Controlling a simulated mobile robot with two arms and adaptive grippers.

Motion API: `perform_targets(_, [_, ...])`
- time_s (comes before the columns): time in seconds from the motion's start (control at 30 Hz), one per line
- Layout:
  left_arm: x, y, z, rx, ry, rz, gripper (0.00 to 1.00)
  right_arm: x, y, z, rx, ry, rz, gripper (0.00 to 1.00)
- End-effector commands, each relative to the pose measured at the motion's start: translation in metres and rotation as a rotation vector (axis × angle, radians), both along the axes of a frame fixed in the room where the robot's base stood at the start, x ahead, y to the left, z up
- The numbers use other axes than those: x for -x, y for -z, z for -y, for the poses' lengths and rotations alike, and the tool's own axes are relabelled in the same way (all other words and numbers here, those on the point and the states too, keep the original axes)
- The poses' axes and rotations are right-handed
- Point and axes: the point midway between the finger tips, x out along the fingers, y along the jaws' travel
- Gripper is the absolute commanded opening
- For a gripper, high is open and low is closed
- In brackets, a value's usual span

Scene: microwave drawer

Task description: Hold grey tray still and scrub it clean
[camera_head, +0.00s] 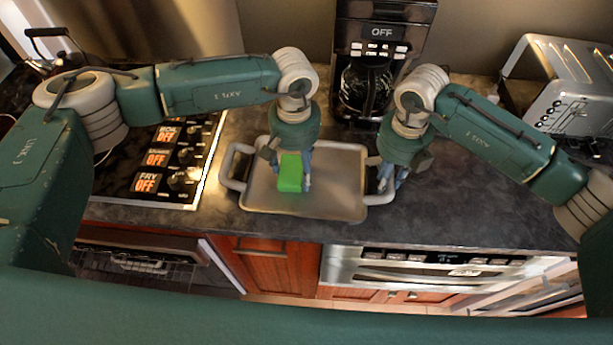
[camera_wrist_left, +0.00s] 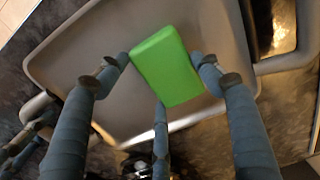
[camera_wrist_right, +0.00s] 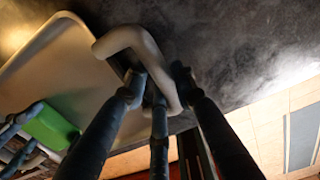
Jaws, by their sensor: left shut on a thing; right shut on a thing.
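The grey tray (camera_head: 335,185) lies flat on the dark counter, with a handle at its left and right ends. My left gripper (camera_head: 292,185) is over the left half of the tray, shut on a green sponge (camera_head: 290,172). In the left wrist view the sponge (camera_wrist_left: 167,66) sits between the fingers, over the tray (camera_wrist_left: 100,60); whether it touches the surface is hard to tell. My right gripper (camera_head: 385,185) is at the tray's right handle. In the right wrist view the fingers (camera_wrist_right: 160,85) close around this handle (camera_wrist_right: 135,40).
A black coffee maker (camera_head: 375,60) stands behind the tray. A toaster (camera_head: 570,90) is at the back right. The counter (camera_head: 470,205) right of the tray is clear.

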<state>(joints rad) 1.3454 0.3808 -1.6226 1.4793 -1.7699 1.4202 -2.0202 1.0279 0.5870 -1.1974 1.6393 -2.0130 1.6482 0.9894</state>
Motion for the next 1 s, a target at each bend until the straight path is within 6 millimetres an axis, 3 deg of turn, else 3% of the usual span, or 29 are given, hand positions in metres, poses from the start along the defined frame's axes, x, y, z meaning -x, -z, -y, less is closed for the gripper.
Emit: perform_targets(1.0, [0.000,0.004,-0.044,-0.003,0.000,-0.004,0.18,-0.001,-0.001,0.000,0.000,0.000,0.002,0.00])
